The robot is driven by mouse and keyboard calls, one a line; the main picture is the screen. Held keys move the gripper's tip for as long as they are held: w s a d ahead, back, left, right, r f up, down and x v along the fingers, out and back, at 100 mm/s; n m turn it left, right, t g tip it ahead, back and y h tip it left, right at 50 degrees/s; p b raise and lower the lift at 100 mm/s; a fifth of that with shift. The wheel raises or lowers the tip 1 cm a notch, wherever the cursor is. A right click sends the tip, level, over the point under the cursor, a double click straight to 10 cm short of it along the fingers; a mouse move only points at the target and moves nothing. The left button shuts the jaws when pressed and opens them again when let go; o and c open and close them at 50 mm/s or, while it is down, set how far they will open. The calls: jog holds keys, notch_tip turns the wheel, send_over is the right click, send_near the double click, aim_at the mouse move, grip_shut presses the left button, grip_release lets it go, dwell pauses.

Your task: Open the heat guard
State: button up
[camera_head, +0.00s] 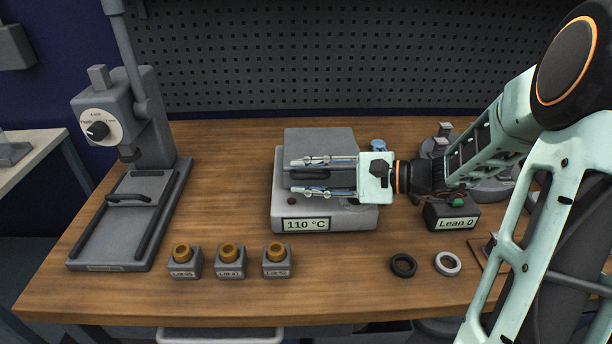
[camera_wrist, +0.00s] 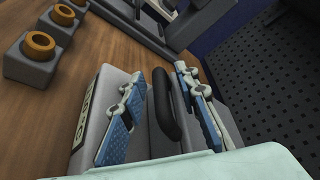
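The heater (camera_head: 350,219) is a grey box with a "110 °C" label, standing mid-table. The grey plate on top of it (camera_head: 318,140) appears to be the heat guard, and it looks lowered. My gripper (camera_head: 292,176) reaches over the heater from the right, with its two fingers apart. In the wrist view a black bar handle (camera_wrist: 164,108) lies between the open fingers (camera_wrist: 158,76), with gaps visible on both sides. I see no finger contact with the handle.
Three grey blocks with brass-coloured rings (camera_head: 229,262) stand at the front. A black ring (camera_head: 403,265) and a pale ring (camera_head: 447,263) lie to their right. A press (camera_head: 133,190) stands left, a "Lean 0" box (camera_head: 451,213) right. A pegboard (camera_head: 340,60) closes the back.

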jog(key=shift+c, duration=0.4)
grip_shut()
